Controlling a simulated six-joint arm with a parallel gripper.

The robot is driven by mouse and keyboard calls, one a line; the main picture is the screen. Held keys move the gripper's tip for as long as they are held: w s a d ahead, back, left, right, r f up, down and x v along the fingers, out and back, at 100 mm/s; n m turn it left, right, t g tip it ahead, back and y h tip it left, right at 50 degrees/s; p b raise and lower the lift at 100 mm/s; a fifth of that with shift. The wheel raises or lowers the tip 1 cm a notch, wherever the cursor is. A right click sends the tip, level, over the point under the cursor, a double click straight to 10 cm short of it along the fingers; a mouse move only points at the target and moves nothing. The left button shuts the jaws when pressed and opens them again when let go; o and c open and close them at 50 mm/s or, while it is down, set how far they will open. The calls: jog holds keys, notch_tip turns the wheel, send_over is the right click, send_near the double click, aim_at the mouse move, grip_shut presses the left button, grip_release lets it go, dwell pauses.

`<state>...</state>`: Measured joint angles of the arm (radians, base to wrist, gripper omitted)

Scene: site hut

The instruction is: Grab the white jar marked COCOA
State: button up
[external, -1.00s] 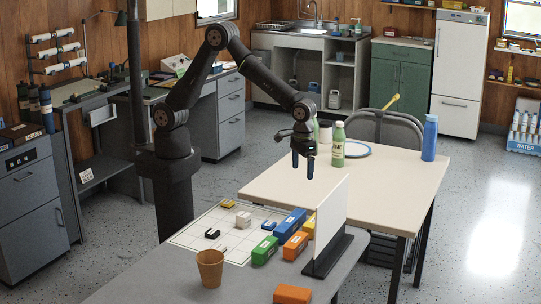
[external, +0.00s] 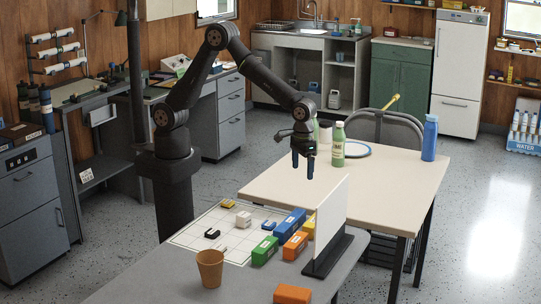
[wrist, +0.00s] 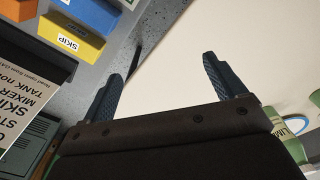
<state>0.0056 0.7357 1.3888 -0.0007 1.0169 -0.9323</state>
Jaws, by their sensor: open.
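A whitish jar-like shape (external: 325,131) stands on the cream table in the external view, between two green bottles and partly hidden by my gripper. Its label cannot be read, so I cannot tell whether it says COCOA. My gripper (external: 303,163) points down above the left part of that table, in front of and left of the bottles. In the wrist view my gripper (wrist: 163,68) has its two dark fingers wide apart with nothing between them. No jar marked COCOA is readable in the wrist view.
A labelled green bottle (external: 338,146) stands close by the whitish shape, with a blue-rimmed plate (external: 358,149) behind. A blue bottle (external: 430,138) is at the right. An upright white panel (external: 331,222) stands at the grey bench's edge. The cream table's (external: 390,190) front is clear.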

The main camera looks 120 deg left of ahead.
jog(key=shift+r, duration=0.1)
jog(key=shift+c, duration=0.3)
notch_tip(320, 180, up, 12)
jog(key=r, duration=0.1)
jog(key=w+a+n, duration=0.2)
jog(key=a, duration=1.4)
jog(key=w+a+n, duration=0.1)
jog(key=w+a, duration=0.2)
jog(key=a, duration=1.3)
jog(key=n, duration=0.4)
send_over(326, 123)
jog(key=f, duration=1.8)
jog(key=shift+s+a, duration=0.25)
jog(key=shift+s, duration=0.1)
jog(key=f, duration=0.5)
jog(key=shift+w+d+f, duration=0.1)
jog(key=shift+w, duration=0.15)
jog(key=c, duration=1.3)
